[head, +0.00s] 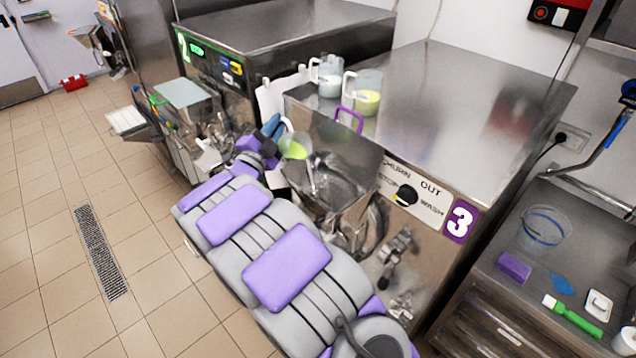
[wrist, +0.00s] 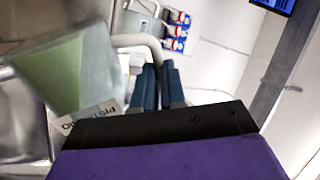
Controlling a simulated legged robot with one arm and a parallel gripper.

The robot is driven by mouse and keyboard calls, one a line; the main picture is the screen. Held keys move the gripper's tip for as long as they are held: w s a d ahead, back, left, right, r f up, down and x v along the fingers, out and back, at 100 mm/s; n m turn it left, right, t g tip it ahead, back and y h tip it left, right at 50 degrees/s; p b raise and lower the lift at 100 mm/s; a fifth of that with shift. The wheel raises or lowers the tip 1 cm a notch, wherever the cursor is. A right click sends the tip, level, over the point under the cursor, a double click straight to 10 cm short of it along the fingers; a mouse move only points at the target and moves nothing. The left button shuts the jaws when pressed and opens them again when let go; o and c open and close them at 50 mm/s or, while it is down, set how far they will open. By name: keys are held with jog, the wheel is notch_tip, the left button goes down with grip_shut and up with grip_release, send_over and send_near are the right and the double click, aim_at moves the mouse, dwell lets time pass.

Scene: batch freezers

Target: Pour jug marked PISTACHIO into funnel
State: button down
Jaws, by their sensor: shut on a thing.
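A clear jug (head: 294,146) with pale green content is in my gripper (head: 271,127), above the left edge of a steel funnel (head: 345,190) on the front of machine 3. In the wrist view the jug (wrist: 75,75) fills the left side, with a partly hidden label (wrist: 98,118) that seems to read PISTACHIO. My gripper's blue fingers (wrist: 158,88) are shut on the jug's handle (wrist: 140,42). The jug looks tilted towards the funnel. A thin pale streak shows below it; I cannot tell whether it is flowing liquid.
A jug of white liquid (head: 329,76) and a jug of yellow-green liquid (head: 366,93) stand on machine 3's top (head: 470,110). A purple handle (head: 349,119) rises behind the funnel. Machine 2 (head: 290,35) stands behind. A sink counter (head: 530,290) is at right; the tiled floor at left is open.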

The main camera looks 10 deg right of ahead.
aim_at(292, 137)
jog(key=shift+s+d+f+m+b, duration=0.1)
jog(key=shift+s+d+m+b, duration=0.2)
jog(key=shift+m+b, duration=0.45)
jog(key=shift+s+d+m+h+b, duration=0.25)
jog(key=shift+m+h+b, duration=0.15)
jog(key=shift+m, duration=0.05)
jog(key=shift+s+d+f+m+g+h+b, duration=0.25)
jog(key=shift+s+d+b, duration=0.2)
jog(key=shift+b, duration=0.35)
jog(key=shift+s+d+m+g+h+b, duration=0.15)
jog(key=shift+s+d+m+b, duration=0.25)
jog(key=shift+b, duration=0.35)
jog(key=shift+s+d+m+b, duration=0.3)
jog(key=shift+m+b, duration=0.05)
jog(key=shift+b, duration=0.45)
jog(key=shift+s+d+f+m+h+b, duration=0.15)
jog(key=shift+m+h+b, duration=0.15)
jog(key=shift+b, duration=0.5)
jog(key=shift+s+d+r+m+g+h+b, duration=0.25)
jog(key=shift+m+b, duration=0.5)
jog(key=shift+b, duration=0.55)
jog(key=shift+s+d+r+m+g+h+b, duration=0.3)
jog(key=shift+m+b, duration=0.4)
jog(key=shift+b, duration=0.55)
jog(key=shift+s+d+r+m+g+h+b, duration=0.15)
jog(key=shift+s+d+m+g+b, duration=0.15)
jog(key=shift+m+b, duration=0.75)
jog(key=shift+d+b, duration=0.1)
jog(key=shift+b, duration=0.35)
